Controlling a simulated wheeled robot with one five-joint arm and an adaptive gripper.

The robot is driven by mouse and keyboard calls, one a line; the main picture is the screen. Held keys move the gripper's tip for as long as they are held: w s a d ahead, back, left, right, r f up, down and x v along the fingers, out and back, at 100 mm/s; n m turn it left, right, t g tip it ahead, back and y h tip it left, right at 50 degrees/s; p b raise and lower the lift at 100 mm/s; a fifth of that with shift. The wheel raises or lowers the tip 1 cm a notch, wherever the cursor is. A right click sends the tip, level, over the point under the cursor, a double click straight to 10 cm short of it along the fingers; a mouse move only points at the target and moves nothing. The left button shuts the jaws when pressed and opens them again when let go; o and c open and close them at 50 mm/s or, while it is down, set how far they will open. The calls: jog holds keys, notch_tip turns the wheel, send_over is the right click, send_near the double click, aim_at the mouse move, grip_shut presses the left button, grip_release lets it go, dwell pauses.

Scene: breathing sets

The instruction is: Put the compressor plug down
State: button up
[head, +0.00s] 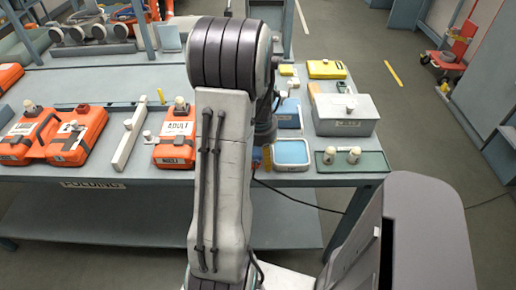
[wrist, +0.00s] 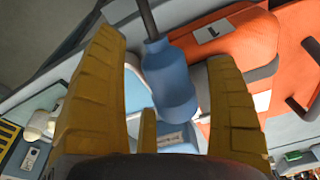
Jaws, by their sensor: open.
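The compressor plug (wrist: 172,80) is a blue stepped cylinder with a dark cable (wrist: 148,18) leaving its top end in the wrist view. It lies between the two yellow fingers of my gripper (wrist: 165,52). The fingers are spread, with a visible gap on the plug's left; its right side is close to the right finger. A small pale label (wrist: 176,138) shows below the plug. I cannot tell what the plug rests on. In the head view my arm hides the plug, and only a bit of yellow finger shows by the bench's front edge.
An orange bag (wrist: 240,40) lies behind the plug. On the bench (head: 140,180) are an orange ADULT bag (head: 174,150), a blue-lined tray (head: 292,152), a grey box (head: 345,122) and a green tray (head: 377,163) with two cream knobs. Several items crowd the bench's right end.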

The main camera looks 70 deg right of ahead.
jog(key=shift+c, duration=0.3)
jog(key=c, duration=1.2)
